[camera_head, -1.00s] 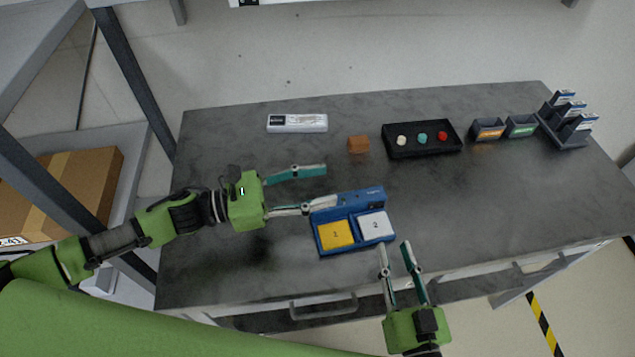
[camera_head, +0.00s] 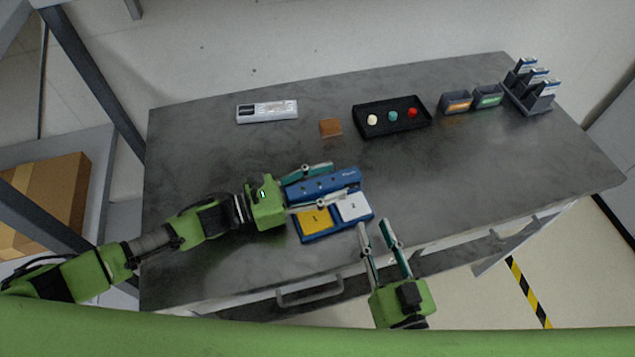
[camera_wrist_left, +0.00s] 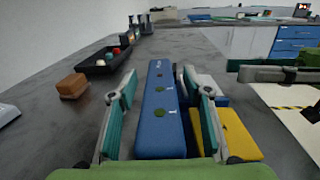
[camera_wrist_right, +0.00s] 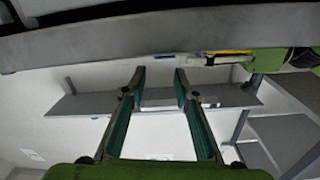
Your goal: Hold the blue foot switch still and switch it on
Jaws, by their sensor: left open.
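The blue foot switch (camera_head: 308,186) lies on the grey cart top, with a yellow pedal marked 1 (camera_head: 315,219) and a white pedal marked 2 (camera_head: 353,206) along its near side. My left gripper (camera_head: 325,184) is open, with one finger on each side of the switch's raised blue back bar. The left wrist view shows that bar (camera_wrist_left: 160,120) between the two fingers, with small gaps visible. My right gripper (camera_head: 376,224) points at the cart's front edge, just short of the switch. Its fingers are apart and empty in the right wrist view (camera_wrist_right: 160,78).
The cart's right side is clear. A drawer handle (camera_head: 308,295) projects in front.

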